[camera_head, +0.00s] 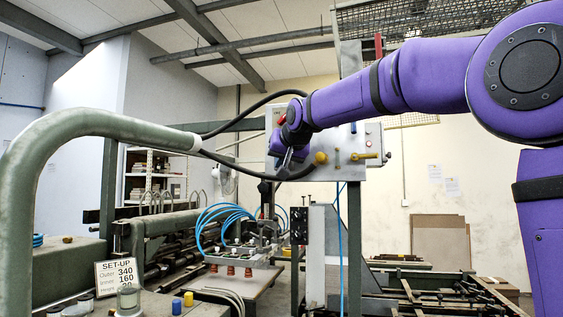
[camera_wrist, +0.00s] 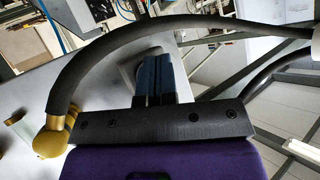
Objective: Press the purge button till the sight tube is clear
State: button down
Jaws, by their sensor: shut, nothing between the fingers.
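A pale metal panel (camera_head: 345,172) hangs in the middle of the head view, partly behind my arm. My gripper (camera_head: 284,168) is at its left part, small and dark there. In the wrist view my gripper's blue fingers (camera_wrist: 153,62) are together and empty, with their tips over a grey square block (camera_wrist: 126,72) on the panel face. I cannot tell whether they touch it. The purge button cannot be made out; the fingers may hide it. A small upright tube-like part (camera_head: 337,159) on the panel may be the sight tube; its contents are too small to tell.
A yellow-brass knob (camera_head: 321,157) and a brass valve (camera_head: 366,156) stick out from the panel. A thick black hose (camera_wrist: 95,60) arches close around my gripper. A green pipe rail (camera_head: 100,124) stands at the near left. A set-up sign (camera_head: 117,275) is below it.

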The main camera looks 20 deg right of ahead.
dwell(0.6)
jog(key=shift+s+a, duration=0.45)
jog(key=shift+s, duration=0.2)
jog(key=s+a, duration=0.1)
jog(key=s, duration=0.1)
jog(key=s+a, duration=0.2)
dwell(0.4)
jog(key=shift+s+f, duration=0.1)
dwell(0.6)
jog(key=s+d+f+n+g, duration=0.1)
jog(key=s+d+f+g, duration=0.2)
jog(key=s+f, duration=1.1)
jog(key=s+d+f+n+g, duration=0.1)
jog(key=s+d+f+g, duration=0.3)
jog(key=s+f, duration=1)
jog(key=s, duration=0.7)
jog(key=shift+s+d+f, duration=0.15)
jog(key=shift+d+f, duration=0.1)
jog(key=shift+d, duration=0.15)
